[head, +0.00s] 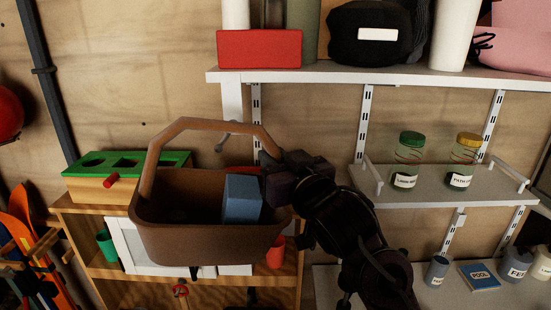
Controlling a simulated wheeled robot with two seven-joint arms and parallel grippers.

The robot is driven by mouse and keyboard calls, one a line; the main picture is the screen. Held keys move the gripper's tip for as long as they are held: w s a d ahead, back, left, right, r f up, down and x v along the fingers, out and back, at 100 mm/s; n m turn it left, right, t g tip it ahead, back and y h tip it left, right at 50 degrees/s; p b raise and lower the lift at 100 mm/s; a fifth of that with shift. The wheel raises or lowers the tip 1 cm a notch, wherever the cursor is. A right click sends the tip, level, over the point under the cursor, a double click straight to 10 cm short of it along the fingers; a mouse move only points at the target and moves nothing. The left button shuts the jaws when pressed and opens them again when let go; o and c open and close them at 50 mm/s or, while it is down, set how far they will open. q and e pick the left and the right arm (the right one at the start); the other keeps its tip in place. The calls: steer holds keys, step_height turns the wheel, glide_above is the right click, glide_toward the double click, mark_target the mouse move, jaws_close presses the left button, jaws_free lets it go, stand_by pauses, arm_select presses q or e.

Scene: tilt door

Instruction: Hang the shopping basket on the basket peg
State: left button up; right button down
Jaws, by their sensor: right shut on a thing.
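The brown shopping basket (205,233) hangs in the air in the middle of the head view, with its arched handle (150,160) standing up. A blue block (242,198) lies inside it. My right gripper (274,163) is shut on the right side of the basket's handle, near the rim; the arm covers the basket's right edge. A small grey peg (224,136) on the wall shows through the handle's arch, below the top bar. I cannot tell how far the basket is from it. My left gripper is not in view.
A low wooden shelf unit (100,272) with a green-topped toy box (85,180) stands behind the basket. An upper shelf (340,76) holds a red box (259,49) and a black bag (362,35). A shelf with jars (425,200) is at right.

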steer(key=shift+w+f, duration=0.2)
steer(key=shift+w, duration=0.35)
stand_by(0.8)
steer(key=shift+w+f, duration=0.15)
steer(key=shift+f, duration=0.05)
stand_by(0.5)
steer(key=shift+f, duration=0.2)
stand_by(0.5)
